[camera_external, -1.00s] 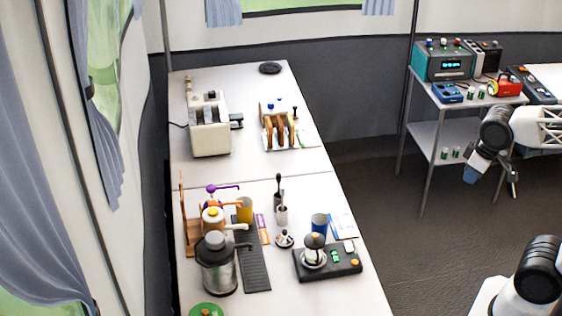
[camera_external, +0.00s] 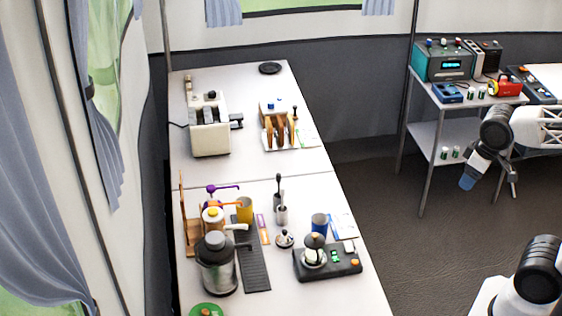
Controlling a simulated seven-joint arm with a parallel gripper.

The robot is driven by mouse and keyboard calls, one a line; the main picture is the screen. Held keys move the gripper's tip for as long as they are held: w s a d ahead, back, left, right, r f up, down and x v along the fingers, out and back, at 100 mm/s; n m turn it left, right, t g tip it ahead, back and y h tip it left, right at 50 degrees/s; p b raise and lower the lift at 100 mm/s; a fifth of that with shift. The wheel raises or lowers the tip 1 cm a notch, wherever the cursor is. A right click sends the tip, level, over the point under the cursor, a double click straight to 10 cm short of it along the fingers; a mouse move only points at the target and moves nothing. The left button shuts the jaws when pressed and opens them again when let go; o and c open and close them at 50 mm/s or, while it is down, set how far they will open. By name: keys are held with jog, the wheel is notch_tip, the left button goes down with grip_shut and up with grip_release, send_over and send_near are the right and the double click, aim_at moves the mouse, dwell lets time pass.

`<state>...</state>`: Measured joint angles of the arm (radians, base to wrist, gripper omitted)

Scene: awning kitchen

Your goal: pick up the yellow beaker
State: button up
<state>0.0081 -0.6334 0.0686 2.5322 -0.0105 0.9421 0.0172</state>
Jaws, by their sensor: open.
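The yellow beaker (camera_external: 246,210) stands upright on the near white table, at the back end of a dark ribbed mat (camera_external: 254,270). An orange spout or handle from the dispensers beside it reaches in front of its left side. My gripper (camera_external: 491,187) hangs in the air at the right, over the floor near the metal cart. It is open and empty, far to the right of the beaker.
Pump dispensers (camera_external: 217,262) crowd the beaker's left. A black scale (camera_external: 327,262) with a kettle-like pot stands to the right, with a blue cup (camera_external: 319,223) behind. The metal cart (camera_external: 440,98) holds devices. Open floor lies between table and arm.

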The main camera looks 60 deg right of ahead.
jog(key=o, duration=0.4)
jog(key=w+a+f+m+t+y, duration=0.1)
jog(key=w+a+f+m+t, duration=0.2)
jog(key=w+m, duration=1)
jog(key=w+a+m+t+y, duration=0.15)
jog(key=w+a+m, duration=0.3)
jog(key=w, duration=1.65)
jog(key=w+a+f+m+t, duration=0.2)
jog(key=w+a+f+m, duration=0.1)
jog(key=w+f+m, duration=0.3)
jog(key=w+a+f+m+t+h, duration=0.1)
jog(key=w+a+f+m+t, duration=0.1)
jog(key=w+f+m, duration=0.3)
jog(key=w+a+f+m+t+h, duration=0.1)
jog(key=w+a+f+m, duration=0.3)
jog(key=w, duration=0.8)
notch_tip(320, 180, down, 3)
jog(key=shift+a+r+m+t, duration=0.15)
jog(key=shift+m+t, duration=0.6)
jog(key=shift+m, duration=1.1)
